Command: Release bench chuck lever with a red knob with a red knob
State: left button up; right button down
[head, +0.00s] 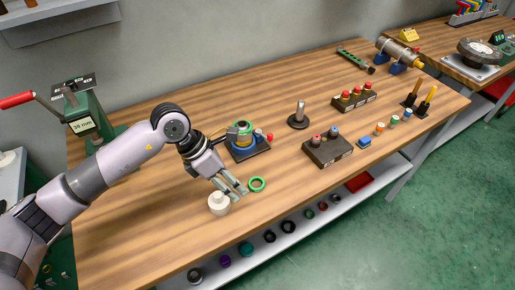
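The bench chuck (246,142) stands on the wooden bench, with a dark base, a blue lower ring and a green ring on top. Its lever ends in a red knob (270,136) on the right side of the chuck. Something brownish shows at the chuck's top, too small to make out. My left gripper (240,191) is in front of the chuck, apart from the lever. Its two fingers point down to the right with a gap between them, and I see nothing held. My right gripper is not in view.
A post on a round base (298,117) and a dark button box (327,151) stand right of the chuck. Bare bench (150,235) lies at the front left.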

pick_arm(q)
jog(key=w+f+t+h+b, duration=0.1)
jog(key=w+h+b, duration=0.1)
jog(key=w+f+t+h+b, duration=0.1)
jog(key=h, duration=0.1)
jog(key=shift+w+f+m+t+b, duration=0.3)
jog(key=shift+w+f+b, duration=0.05)
jog(key=shift+b, duration=0.05)
jog(key=c, duration=0.4)
jog(key=w+a+t+b, duration=0.1)
jog(key=w+a, duration=0.1)
jog(key=w+a+n+t+h+b, duration=0.1)
jog(key=w+a+t, duration=0.1)
jog(key=w+a+t+h+b, duration=0.1)
jog(key=w+t, duration=0.1)
jog(key=shift+w+a+r+b, duration=0.2)
jog(key=shift+a+r+b, duration=0.1)
jog(key=shift+a, duration=0.1)
grip_shut()
jog(key=shift+w+a+r+t, duration=0.2)
jog(key=shift+w+a+t, duration=0.1)
jog(key=shift+t, duration=0.2)
